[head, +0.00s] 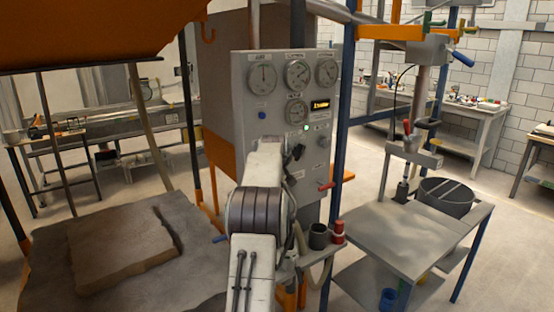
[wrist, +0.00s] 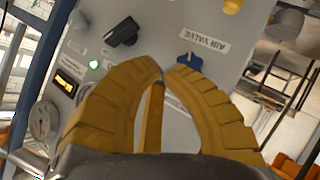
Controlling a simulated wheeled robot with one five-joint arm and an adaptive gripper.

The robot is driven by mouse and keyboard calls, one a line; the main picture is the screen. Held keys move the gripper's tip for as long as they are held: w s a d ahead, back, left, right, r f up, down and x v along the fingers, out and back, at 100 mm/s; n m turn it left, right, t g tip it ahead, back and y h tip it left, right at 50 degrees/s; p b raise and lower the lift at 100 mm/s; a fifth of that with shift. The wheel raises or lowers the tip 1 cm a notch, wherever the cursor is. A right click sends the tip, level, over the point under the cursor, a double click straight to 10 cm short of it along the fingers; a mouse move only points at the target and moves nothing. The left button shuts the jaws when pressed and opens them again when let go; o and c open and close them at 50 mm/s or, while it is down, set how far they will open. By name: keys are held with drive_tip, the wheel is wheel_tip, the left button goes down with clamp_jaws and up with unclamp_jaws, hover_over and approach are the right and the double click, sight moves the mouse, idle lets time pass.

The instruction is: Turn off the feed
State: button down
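The grey control panel (head: 283,85) stands in the middle of the head view. A black knob (head: 297,152) sits on it below a lit green lamp (head: 306,127). In the wrist view the black knob (wrist: 122,33) shows at upper left, tilted, near the green lamp (wrist: 93,65). A blue knob (wrist: 188,62) sits beside an AIR VALVE label. No label reading "feed" is legible. My gripper (wrist: 165,70) has yellow fingers with their tips together and nothing held. The tips appear just below the blue knob; contact cannot be told. My arm hides the gripper in the head view.
Several round gauges (head: 298,73) and a small amber display (head: 319,105) are on the panel. A red-handled lever (head: 326,186) juts from its lower right. A sandbed (head: 120,250) lies at left, under an orange hopper (head: 95,30). A metal table (head: 405,240) stands at right.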

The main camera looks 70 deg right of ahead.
drive_tip(key=n, duration=0.1)
drive_tip(key=d+r+n+h, duration=0.1)
drive_tip(key=n, duration=0.1)
drive_tip(key=shift+r, duration=0.3)
drive_tip(key=shift+n, duration=0.3)
drive_tip(key=shift+d, duration=0.1)
